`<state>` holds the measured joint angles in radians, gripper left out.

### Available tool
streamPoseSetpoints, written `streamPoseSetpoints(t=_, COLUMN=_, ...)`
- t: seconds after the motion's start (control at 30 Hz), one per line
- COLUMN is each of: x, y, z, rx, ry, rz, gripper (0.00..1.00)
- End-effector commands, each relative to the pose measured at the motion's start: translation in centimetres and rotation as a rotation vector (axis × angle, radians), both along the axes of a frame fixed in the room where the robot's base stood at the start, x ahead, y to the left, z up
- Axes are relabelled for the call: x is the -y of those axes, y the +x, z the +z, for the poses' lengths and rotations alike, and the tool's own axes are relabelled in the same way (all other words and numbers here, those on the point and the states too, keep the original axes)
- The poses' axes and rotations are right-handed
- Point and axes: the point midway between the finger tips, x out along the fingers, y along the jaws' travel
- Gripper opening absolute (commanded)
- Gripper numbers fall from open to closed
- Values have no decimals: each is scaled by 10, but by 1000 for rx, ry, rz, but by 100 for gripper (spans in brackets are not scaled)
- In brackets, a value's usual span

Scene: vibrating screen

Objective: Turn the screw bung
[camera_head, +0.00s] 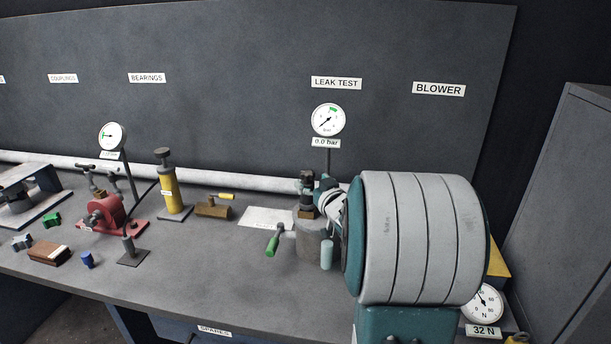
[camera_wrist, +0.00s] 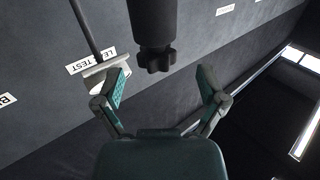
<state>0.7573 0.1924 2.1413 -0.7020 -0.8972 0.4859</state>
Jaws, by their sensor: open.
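The screw bung, a dark cylinder with a lobed knob (camera_wrist: 155,60), shows at the top middle of the wrist view. The knob lies roughly between the tips of my gripper (camera_wrist: 165,72), whose two fingers are spread wide with a gap on each side. I cannot tell from this view how far the knob is in depth. In the head view a dark upright fitting (camera_head: 306,180) stands at the leak test station, with my gripper (camera_head: 322,190) close beside it. My arm hides part of that station.
A pressure gauge (camera_head: 328,119) reading 0.0 bar stands behind the fitting. A green-handled lever (camera_head: 272,245) sticks out in front. A yellow cylinder (camera_head: 170,190) and red vise-like device (camera_head: 105,215) stand further left. The bench front (camera_head: 225,290) is clear.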

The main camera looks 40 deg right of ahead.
Motion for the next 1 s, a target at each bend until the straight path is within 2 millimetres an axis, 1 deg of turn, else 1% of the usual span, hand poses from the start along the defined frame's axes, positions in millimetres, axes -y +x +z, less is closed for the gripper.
streamPoseSetpoints(t=0.03, x=1, y=9, z=-1, rx=0, ry=0, rz=3, gripper=91)
streamPoseSetpoints(t=0.1, x=4, y=19, z=-1, rx=-1, ry=0, rz=2, gripper=91)
streamPoseSetpoints(t=0.2, x=6, y=28, z=-1, rx=-1, ry=1, rz=0, gripper=91)
streamPoseSetpoints(t=0.33, x=7, y=34, z=0, rx=0, ry=0, rz=1, gripper=91)
streamPoseSetpoints(t=0.57, x=7, y=34, z=0, rx=0, ry=0, rz=0, gripper=91)
streamPoseSetpoints(t=0.6, x=7, y=34, z=0, rx=0, ry=0, rz=0, gripper=73)
streamPoseSetpoints(t=0.67, x=8, y=34, z=0, rx=0, ry=0, rz=0, gripper=46)
streamPoseSetpoints(t=0.7, x=8, y=34, z=0, rx=0, ry=0, rz=0, gripper=28)
streamPoseSetpoints(t=0.73, x=8, y=34, z=0, rx=0, ry=0, rz=0, gripper=15)
streamPoseSetpoints(t=0.77, x=8, y=34, z=0, rx=0, ry=0, rz=0, gripper=7)
streamPoseSetpoints(t=1.0, x=7, y=34, z=0, rx=0, ry=0, rz=-2, gripper=6)
